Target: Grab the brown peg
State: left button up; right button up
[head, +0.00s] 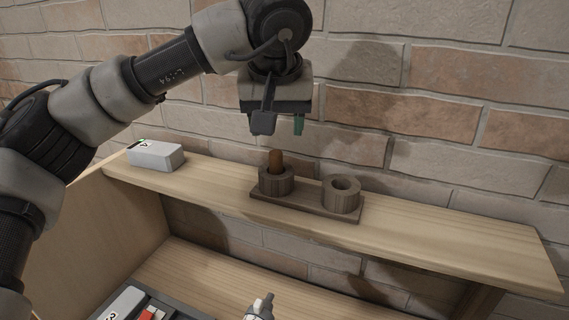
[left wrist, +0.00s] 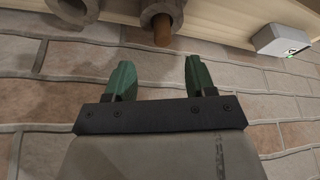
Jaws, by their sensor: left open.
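The brown peg (head: 275,160) stands upright in the left round cup (head: 276,184) of a dark wooden holder (head: 305,207) on the shelf. The right cup (head: 341,196) is empty. In the left wrist view the peg (left wrist: 162,33) sticks out of its cup, near the top middle. My left gripper (head: 281,125) is above the peg, apart from it. In the left wrist view its green fingers (left wrist: 158,75) are spread, with nothing between them. The lower part of the peg is hidden in the cup. My right gripper is not seen.
A white box (head: 156,155) lies on the left part of the wooden shelf (head: 430,242); the shelf's right part is bare. A brick wall (head: 440,100) stands close behind. Below are a dark tray (head: 165,300) with items and a small grey object (head: 260,308).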

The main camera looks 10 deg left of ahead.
aim_at(276, 154)
pick_arm(q)
jog(key=shift+w+a+f, duration=0.15)
jog(key=shift+a+f, duration=0.05)
jog(key=shift+f, duration=0.35)
jog(key=shift+w+a+f, duration=0.1)
jog(key=shift+a+f, duration=0.05)
jog(key=shift+f, duration=0.4)
jog(key=shift+w+f, duration=0.15)
jog(key=shift+f, duration=0.2)
jog(key=shift+w+f+p, duration=0.2)
jog(key=shift+f+p, duration=0.05)
jog(key=shift+p, duration=0.2)
jog(key=p+x, duration=0.2)
jog(key=x, duration=0.2)
jog(key=shift+f, duration=0.15)
jog(key=shift+w+f, duration=0.1)
jog(key=shift+f, duration=0.2)
jog(key=c, duration=1)
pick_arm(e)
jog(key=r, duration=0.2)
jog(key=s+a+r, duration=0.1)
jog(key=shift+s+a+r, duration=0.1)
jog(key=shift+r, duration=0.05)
pick_arm(q)
jog(key=shift+r, duration=0.15)
